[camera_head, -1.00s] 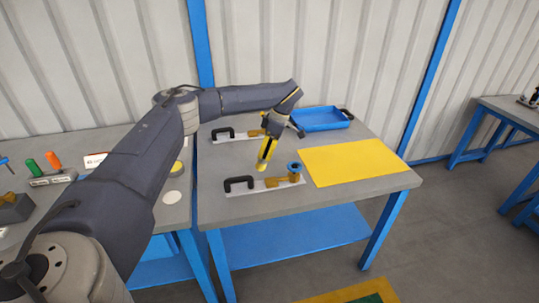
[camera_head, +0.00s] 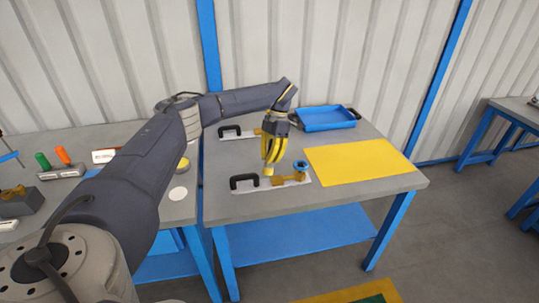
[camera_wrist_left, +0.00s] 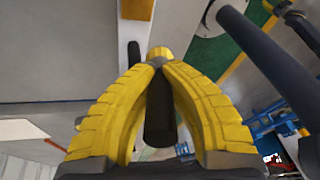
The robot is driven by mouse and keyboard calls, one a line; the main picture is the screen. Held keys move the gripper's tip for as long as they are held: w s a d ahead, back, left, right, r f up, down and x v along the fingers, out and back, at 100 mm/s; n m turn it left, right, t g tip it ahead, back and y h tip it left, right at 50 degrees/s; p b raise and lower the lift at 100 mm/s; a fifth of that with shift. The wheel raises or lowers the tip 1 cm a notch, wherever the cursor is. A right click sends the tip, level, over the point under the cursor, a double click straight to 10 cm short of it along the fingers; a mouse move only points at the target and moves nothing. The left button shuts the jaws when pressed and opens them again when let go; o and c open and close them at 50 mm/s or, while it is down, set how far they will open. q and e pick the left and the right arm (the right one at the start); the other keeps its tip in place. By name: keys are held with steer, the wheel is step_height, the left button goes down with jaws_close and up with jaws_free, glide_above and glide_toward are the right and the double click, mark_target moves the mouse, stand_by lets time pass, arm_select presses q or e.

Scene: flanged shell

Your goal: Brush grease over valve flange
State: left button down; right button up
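A brass-coloured valve piece with a blue ring-shaped flange (camera_head: 300,166) lies on a pale plate with a black handle (camera_head: 244,181) near the table's front. My left gripper (camera_head: 269,163) points down, just left of the flange and over the plate. In the left wrist view its yellow fingers (camera_wrist_left: 157,62) are closed around a dark cylindrical handle (camera_wrist_left: 160,112), seemingly the brush. A small yellow tip (camera_wrist_left: 160,52) shows beyond the fingertips. Whether this tip touches the valve piece cannot be told. My right gripper is not in view.
A blue tray (camera_head: 325,120) stands at the back, and a yellow mat (camera_head: 358,162) lies right of the valve. A side table at left holds tools with green and orange handles (camera_head: 62,155).

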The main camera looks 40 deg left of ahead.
mark_target(270, 165)
arm_select(q)
step_height(270, 165, down, 6)
steer(key=shift+r, duration=0.15)
steer(key=shift+w+d+f, duration=0.2)
steer(key=shift+w+d, duration=2)
steer(key=shift+w, duration=0.15)
steer(key=shift+s+a+f, duration=0.1)
steer(key=shift+s+a, duration=1.9)
steer(key=shift+s, duration=0.1)
steer(key=r, duration=0.3)
steer(key=shift+s+a, duration=0.2)
steer(key=shift+a, duration=0.05)
steer(key=shift+r, duration=2.65)
steer(key=shift+s+f, duration=0.1)
